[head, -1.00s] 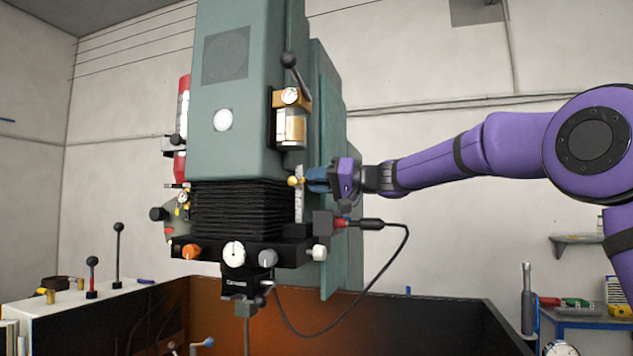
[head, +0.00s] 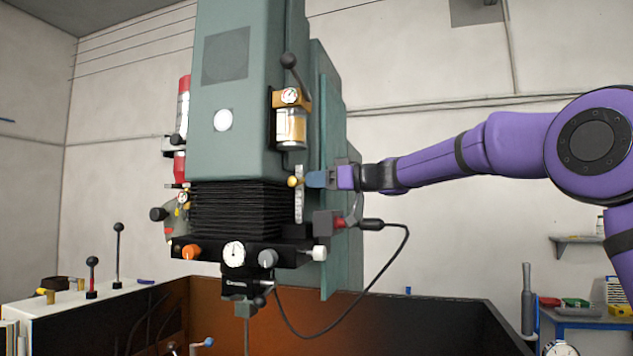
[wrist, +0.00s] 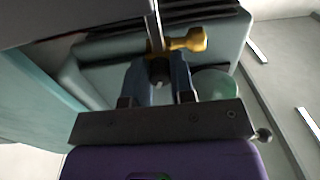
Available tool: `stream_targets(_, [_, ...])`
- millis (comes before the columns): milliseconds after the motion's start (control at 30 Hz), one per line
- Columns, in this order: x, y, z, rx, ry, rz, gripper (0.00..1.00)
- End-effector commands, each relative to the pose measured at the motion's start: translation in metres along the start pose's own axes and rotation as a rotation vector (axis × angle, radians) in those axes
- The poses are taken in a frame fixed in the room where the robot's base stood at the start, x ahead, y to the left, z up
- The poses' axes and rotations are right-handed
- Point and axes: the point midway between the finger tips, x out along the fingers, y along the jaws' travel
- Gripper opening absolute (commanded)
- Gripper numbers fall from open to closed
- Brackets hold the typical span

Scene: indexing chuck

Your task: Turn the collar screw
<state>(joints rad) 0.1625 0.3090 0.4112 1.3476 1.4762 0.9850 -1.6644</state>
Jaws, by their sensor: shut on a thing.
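The collar screw is a small brass piece (head: 293,181) on the side of the green machine head, at the upper end of a pale graduated bar (head: 299,205). In the wrist view its rounded brass end (wrist: 196,40) sticks out to the right beyond the fingertips. My gripper (head: 311,179) reaches in from the right, level with the screw. Its blue fingers (wrist: 160,62) close around the brass part beside the thin bar. The gripped portion is mostly hidden by the fingers.
Black bellows (head: 235,208) lie left of the screw. Below are a dark block with knobs and a dial (head: 233,250), and a black cable (head: 405,262) looping under my arm. Open space lies to the right.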

Motion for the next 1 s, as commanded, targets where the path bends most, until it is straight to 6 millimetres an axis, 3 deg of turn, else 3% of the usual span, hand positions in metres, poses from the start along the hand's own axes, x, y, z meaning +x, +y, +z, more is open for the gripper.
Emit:
stream_targets(600, [-0.0005, 0.0006, 0.0001, -0.042, -0.002, 0.002, 0.0])
stream_targets(633, [-0.0005, 0.0006, 0.0, -0.042, -0.002, 0.002, 0.28])
stream_targets(733, [-0.0004, 0.0005, 0.0, -0.041, -0.002, 0.002, 0.48])
stream_targets(1000, [-0.0001, 0.0002, -0.0005, -0.041, -0.002, 0.001, 0.48])
